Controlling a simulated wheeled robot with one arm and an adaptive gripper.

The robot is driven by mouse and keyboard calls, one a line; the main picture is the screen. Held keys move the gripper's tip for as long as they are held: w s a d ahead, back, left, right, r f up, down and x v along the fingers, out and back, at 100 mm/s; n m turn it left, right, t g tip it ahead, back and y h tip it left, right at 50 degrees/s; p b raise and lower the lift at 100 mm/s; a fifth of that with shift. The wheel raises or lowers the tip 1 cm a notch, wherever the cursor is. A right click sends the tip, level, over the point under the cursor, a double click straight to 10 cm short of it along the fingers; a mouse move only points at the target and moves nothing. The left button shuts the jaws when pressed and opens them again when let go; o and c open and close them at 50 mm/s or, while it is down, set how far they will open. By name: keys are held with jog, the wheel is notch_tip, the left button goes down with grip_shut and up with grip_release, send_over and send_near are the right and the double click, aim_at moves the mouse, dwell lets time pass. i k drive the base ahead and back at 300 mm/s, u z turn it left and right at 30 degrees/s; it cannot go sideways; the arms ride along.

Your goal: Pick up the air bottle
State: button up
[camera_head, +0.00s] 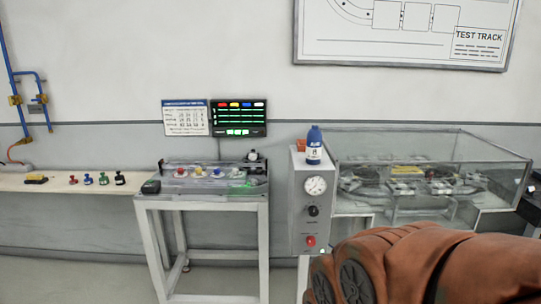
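A blue bottle (314,142) with a white label stands upright on top of the grey control box, right of centre; I take it to be the air bottle. The label is too small to read. My brown-orange arm fills the lower right, below and in front of the box and apart from the bottle. My gripper's fingers do not show.
A small orange block (301,144) sits close beside the bottle. A clear-walled track case (470,152) stands to the right. A white-legged table (205,200) with coloured pieces is left of the box. A shelf (60,183) with small figures runs further left. Floor at lower left is clear.

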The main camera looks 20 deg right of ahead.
aim_at(313, 136)
jog(key=u, duration=0.85)
jog(key=i, duration=0.7)
jog(key=z, duration=0.7)
